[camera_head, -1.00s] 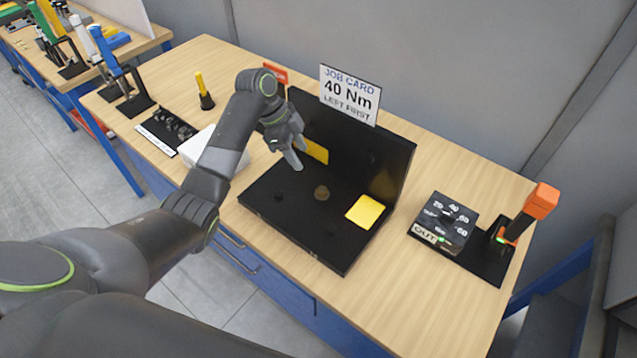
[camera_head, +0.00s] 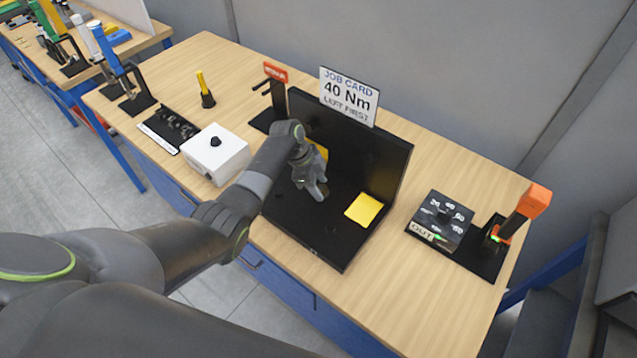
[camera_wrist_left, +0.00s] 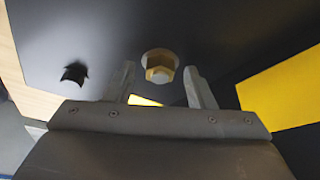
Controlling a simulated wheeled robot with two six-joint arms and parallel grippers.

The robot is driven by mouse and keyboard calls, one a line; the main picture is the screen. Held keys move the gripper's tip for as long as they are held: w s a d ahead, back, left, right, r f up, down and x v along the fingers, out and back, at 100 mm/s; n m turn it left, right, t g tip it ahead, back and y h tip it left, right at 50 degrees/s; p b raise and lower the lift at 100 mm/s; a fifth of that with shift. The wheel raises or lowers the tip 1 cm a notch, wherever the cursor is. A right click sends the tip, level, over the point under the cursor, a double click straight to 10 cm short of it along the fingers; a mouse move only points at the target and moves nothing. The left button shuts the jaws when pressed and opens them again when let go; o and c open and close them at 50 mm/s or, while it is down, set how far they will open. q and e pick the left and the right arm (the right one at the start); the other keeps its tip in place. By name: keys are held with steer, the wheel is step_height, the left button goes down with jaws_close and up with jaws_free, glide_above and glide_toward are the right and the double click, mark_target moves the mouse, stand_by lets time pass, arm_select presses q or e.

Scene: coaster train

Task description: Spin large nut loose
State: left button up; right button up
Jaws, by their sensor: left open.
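The large nut (camera_wrist_left: 160,66) is a brass-coloured hex nut on a pale round base, seen in the left wrist view on the black fixture (camera_head: 292,235). In the head view my left gripper (camera_head: 318,196) covers the spot where it sits. In the left wrist view, the two fingers (camera_wrist_left: 160,82) are open and apart, with the nut just beyond and between their tips. I cannot tell whether either finger touches it. My right gripper is not in view.
A smaller dark fitting (camera_wrist_left: 75,73) stands left of the nut. A yellow pad (camera_head: 364,208) lies right of my gripper, and the fixture's upright back panel (camera_head: 375,150) is close behind. A white box (camera_head: 216,153) stands left; a dial unit (camera_head: 441,220) stands right.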

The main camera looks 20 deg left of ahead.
arm_select(q)
steer(key=c, duration=1)
